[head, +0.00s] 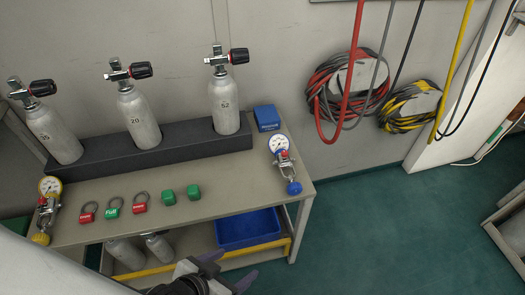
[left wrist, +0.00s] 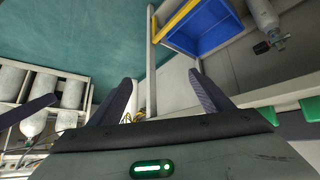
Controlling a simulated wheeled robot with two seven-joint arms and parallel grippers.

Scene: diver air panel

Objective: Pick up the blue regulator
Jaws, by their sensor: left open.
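The blue regulator (head: 284,165) lies near the right end of the bench top in the head view. It has a white gauge with a blue rim, a metal clamp body and a blue knob towards the front edge. My left gripper (head: 228,269) is at the bottom of the head view, in front of the bench and left of the regulator. It is open and nothing shows between its dark fingers. In the left wrist view the open fingers (left wrist: 160,80) point towards the bench's lower shelf and floor; the regulator does not show there. My right gripper is not identifiable.
The bench top (head: 235,185) also holds a yellow regulator (head: 45,210), red and green tags, green blocks, a blue box (head: 267,117) and several cylinders in a dark rack (head: 185,145). A blue bin (head: 250,229) stands below. The floor (head: 390,225) right of the bench is clear.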

